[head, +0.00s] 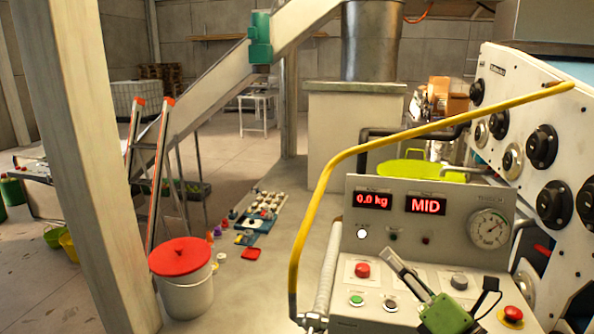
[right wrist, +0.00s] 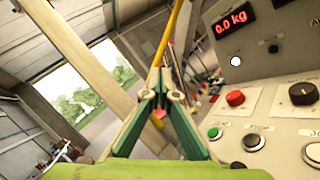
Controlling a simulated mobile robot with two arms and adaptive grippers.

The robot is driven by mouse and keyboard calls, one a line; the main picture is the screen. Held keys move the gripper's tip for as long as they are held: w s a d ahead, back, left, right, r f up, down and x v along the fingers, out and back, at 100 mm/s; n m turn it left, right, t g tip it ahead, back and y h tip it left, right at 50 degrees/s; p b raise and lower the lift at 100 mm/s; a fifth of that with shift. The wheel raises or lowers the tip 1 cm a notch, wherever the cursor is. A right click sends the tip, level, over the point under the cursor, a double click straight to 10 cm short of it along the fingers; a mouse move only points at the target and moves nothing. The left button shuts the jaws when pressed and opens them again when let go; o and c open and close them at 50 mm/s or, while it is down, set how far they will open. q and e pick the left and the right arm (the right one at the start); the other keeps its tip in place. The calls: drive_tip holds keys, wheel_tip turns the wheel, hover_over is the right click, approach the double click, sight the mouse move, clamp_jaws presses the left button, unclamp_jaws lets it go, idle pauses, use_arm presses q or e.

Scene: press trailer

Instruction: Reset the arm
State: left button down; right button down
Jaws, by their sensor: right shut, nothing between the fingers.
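My right gripper (head: 392,256) comes in from the bottom right in the head view, its green body low and its fingers pointing up and left. It is in front of the control panel (head: 345,215) and its fingers are closed with nothing between them. In the right wrist view the gripper (right wrist: 161,90) shows its green fingers meeting at the tips, with the panel to their right. I cannot tell whether it touches the panel. My left gripper is not in view.
A yellow rail (head: 330,165) arches around the panel. The panel has a red button (head: 362,270), a green button (head: 356,300), a gauge (head: 489,229) and displays reading 0.0 kg and MID. A red-lidded bucket (head: 180,257) stands left, near a beige post (head: 85,150).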

drive_tip(key=s+d+f+m+g+h, duration=0.2)
drive_tip(key=s+d+f+m+h, duration=0.15)
drive_tip(key=f+m, duration=0.4)
drive_tip(key=s+d+f+m+g+h, duration=0.1)
drive_tip(key=s+d+f+m+h, duration=0.2)
drive_tip(key=f+m+h, duration=0.35)
drive_tip(key=s+d+f+m+g+h, duration=0.2)
drive_tip(key=s+d+f+m+h, duration=0.15)
drive_tip(key=f+m, duration=0.55)
drive_tip(key=s+a+f+m+g+y, duration=0.1)
drive_tip(key=s+a+f+m+g, duration=0.25)
drive_tip(key=s, duration=0.35)
drive_tip(key=s+a+f+m+g+y, duration=0.1)
drive_tip(key=s+a+f+m+g, duration=0.2)
drive_tip(key=s, duration=0.5)
drive_tip(key=s+a+f+m+g+y, duration=0.1)
drive_tip(key=s+a+f+m+g, duration=0.15)
drive_tip(key=s+f, duration=0.35)
wheel_tip(320, 180, down, 26)
drive_tip(key=s+n+g+b, duration=0.1)
drive_tip(key=s+g, duration=0.1)
drive_tip(key=s, duration=0.1)
drive_tip(key=s+d+f, duration=0.2)
drive_tip(key=s+f, duration=0.6)
drive_tip(key=s+d+f+g+b, duration=0.1)
drive_tip(key=s+f, duration=0.8)
drive_tip(key=shift+d, duration=0.4)
